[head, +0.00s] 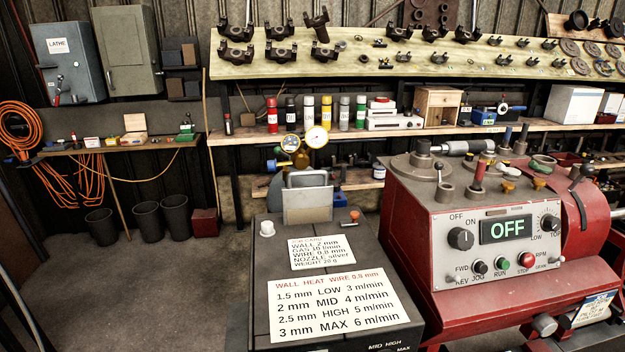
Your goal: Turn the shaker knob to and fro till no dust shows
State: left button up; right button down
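No knob in the head view is labelled as a shaker, so I cannot tell which one it is. A white knob (267,229) stands on the top left of the dark cabinet (240,310). A small orange-red knob (354,215) stands on its top right. The red lathe (420,215) carries a black rotary switch (460,238) marked OFF and ON, and a LOW dial (549,222). I cannot make out any dust or dust window. Neither of my grippers is in view.
The lathe display (506,229) reads OFF. Cards with welding settings (335,303) lie on the dark cabinet. Black bins (146,220) and orange cable (25,130) are at the left. A shelf (350,131) holds spray cans. The floor (140,285) at the left is clear.

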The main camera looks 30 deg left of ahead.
aim_at(268, 229)
jog(key=k+u, duration=0.4)
jog(key=k+j+u, duration=0.25)
jog(key=k+u, duration=0.2)
